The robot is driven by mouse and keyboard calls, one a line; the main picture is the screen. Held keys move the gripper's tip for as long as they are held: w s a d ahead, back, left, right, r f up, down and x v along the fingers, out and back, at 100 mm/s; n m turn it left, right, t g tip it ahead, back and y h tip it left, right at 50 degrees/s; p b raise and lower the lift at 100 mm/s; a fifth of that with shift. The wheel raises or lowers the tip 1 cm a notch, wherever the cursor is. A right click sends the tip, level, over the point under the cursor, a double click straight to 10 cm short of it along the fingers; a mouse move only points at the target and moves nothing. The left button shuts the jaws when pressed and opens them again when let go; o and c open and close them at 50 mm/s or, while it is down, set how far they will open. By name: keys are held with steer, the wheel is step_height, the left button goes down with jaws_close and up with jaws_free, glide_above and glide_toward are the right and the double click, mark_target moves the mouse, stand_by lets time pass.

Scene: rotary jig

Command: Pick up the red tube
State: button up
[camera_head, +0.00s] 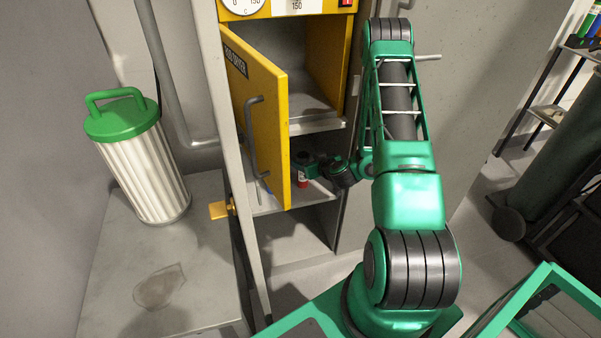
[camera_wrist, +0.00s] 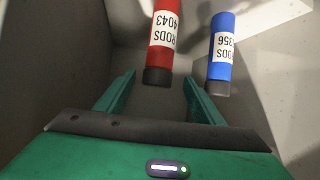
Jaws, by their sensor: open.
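The red tube (camera_wrist: 165,35) has a white label reading RODS 4043 and a dark end cap nearest me. In the wrist view it lies ahead of my gripper (camera_wrist: 160,78), its capped end about level with the fingertips and roughly between them. My gripper is open, and nothing is clamped in it. In the head view, a small bit of red (camera_head: 303,182) shows just below my gripper (camera_head: 303,168), in the shelf space under the yellow cabinet; the rest is hidden.
A blue tube (camera_wrist: 222,45) labelled RODS lies close to the right of the red one, near my right finger. A yellow door (camera_head: 262,125) stands open left of my arm. A white canister with green lid (camera_head: 140,160) stands at left.

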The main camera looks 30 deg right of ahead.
steer(key=shift+d+x, duration=0.2)
steer(key=shift+x, duration=2.3)
steer(key=shift+r, duration=0.1)
jaws_close()
steer(key=shift+r, duration=0.15)
